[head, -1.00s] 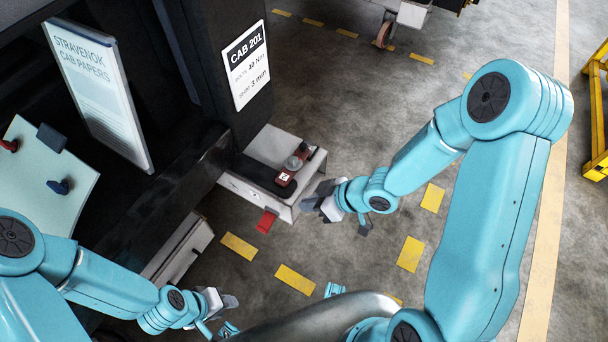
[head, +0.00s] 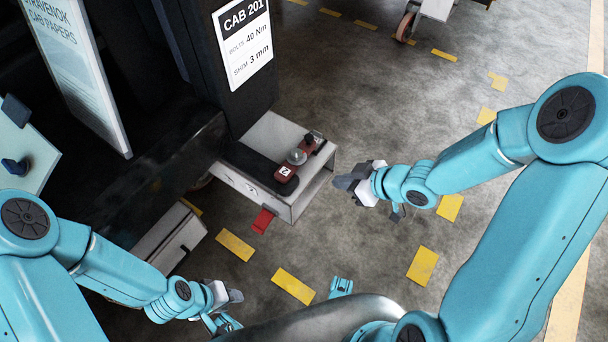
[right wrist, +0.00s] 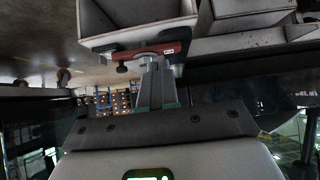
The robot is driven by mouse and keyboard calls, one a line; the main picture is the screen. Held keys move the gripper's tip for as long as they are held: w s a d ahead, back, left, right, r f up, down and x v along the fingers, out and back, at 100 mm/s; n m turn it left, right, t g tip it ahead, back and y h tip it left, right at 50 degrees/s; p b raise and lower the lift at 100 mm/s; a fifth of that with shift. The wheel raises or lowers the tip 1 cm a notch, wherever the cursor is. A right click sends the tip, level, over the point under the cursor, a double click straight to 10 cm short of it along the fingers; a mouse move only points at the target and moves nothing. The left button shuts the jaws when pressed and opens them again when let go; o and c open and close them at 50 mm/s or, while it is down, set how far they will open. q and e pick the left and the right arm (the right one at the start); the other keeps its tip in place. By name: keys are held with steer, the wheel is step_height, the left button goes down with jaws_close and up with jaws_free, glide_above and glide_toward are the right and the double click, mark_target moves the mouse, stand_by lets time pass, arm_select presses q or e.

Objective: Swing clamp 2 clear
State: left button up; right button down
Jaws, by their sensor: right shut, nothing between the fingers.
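Clamp 2 (head: 286,173) is a red clamp with a white number label and a silver round part. It sits on top of the pale corner block at the foot of the dark cab, with a dark bar beside it. In the right wrist view the red clamp (right wrist: 150,52) lies just beyond the fingertips; I cannot tell its exact distance there. My right gripper (head: 347,183) is shut and empty, to the right of the clamp and apart from it in the head view. My left gripper (head: 234,294) is low in the head view, away from the clamp; its jaws are unclear.
The pale corner block (head: 307,193) juts out below the cab, with a red tag (head: 263,220) at its front. A sign reading CAB 201 (head: 242,45) hangs above. A wheeled trolley (head: 433,9) stands at the back. Floor with yellow dashes is open to the right.

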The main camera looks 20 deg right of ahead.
steer(key=shift+s+a+r, duration=0.1)
steer(key=b, duration=0.6)
glide_toward(294, 174)
steer(key=x, duration=0.5)
steer(key=shift+s+f, duration=0.15)
steer(key=shift+f, duration=0.05)
steer(key=shift+w+a, duration=0.3)
steer(key=shift+w, duration=0.05)
steer(key=shift+r, duration=0.1)
